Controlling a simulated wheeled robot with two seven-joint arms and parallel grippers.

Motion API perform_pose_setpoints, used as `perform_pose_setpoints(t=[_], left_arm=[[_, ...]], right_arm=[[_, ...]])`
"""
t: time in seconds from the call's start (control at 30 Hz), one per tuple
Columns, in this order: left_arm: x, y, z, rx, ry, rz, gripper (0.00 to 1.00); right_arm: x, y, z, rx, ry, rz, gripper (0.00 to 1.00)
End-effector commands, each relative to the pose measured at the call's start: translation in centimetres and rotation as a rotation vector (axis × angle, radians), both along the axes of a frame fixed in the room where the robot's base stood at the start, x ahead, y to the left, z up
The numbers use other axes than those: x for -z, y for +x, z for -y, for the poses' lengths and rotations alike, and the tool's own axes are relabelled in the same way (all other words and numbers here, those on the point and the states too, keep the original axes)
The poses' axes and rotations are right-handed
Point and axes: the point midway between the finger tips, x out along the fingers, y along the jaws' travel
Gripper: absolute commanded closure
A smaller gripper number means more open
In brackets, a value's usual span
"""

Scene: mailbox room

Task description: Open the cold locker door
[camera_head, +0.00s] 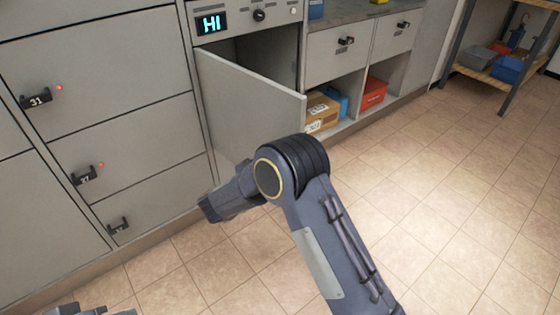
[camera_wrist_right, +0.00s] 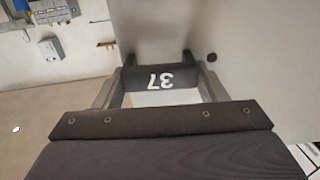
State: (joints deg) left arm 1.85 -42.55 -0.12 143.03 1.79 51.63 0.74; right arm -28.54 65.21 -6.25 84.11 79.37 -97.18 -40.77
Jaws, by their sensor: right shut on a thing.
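A grey locker door (camera_head: 245,95) under a panel with a lit "HI" display (camera_head: 211,23) stands swung outward, and the dark inside of its compartment (camera_head: 270,52) shows. In the right wrist view, a dark handle marked 37 (camera_wrist_right: 180,78) on a pale panel lies between the fingers of my right gripper (camera_wrist_right: 159,76), which is shut on it. In the head view my right arm crosses in front of the door's lower part, and the gripper's fingers and this handle are hidden. Grey parts of my left gripper (camera_head: 88,311) just enter at the bottom left; its fingers cannot be made out.
Closed lockers with dark handles, one marked 31 (camera_head: 37,98), fill the left. A shelf rack (camera_head: 490,72) stands at the back right. The tiled floor (camera_head: 450,180) is clear.

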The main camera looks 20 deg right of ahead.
Motion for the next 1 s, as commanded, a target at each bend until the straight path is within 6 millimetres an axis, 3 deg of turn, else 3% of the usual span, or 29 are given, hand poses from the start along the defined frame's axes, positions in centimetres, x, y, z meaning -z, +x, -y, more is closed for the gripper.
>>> perform_pose_setpoints(t=[0.4, 0.43, 0.57, 0.87, 1.0], left_arm=[[0.0, 0.0, 0.0, 0.000, 0.000, 0.000, 0.64], [0.0, 0.0, 0.0, 0.000, 0.000, 0.000, 0.64], [0.0, 0.0, 0.0, 0.000, 0.000, 0.000, 0.64], [-0.1, 0.0, 0.0, 0.000, 0.000, 0.000, 0.64], [-0.6, 0.0, 0.0, 0.000, 0.000, 0.000, 0.64]], right_arm=[[-0.2, 0.0, 0.1, 0.009, -0.001, 0.005, 0.76], [-0.2, 0.0, 0.1, 0.008, -0.001, 0.005, 0.31], [-0.1, 0.0, 0.1, 0.007, -0.001, 0.004, 0.14], [-0.1, 0.0, -0.2, 0.004, 0.000, 0.002, 0.13], [-0.2, -0.7, -1.5, 0.000, 0.000, 0.001, 0.13]])
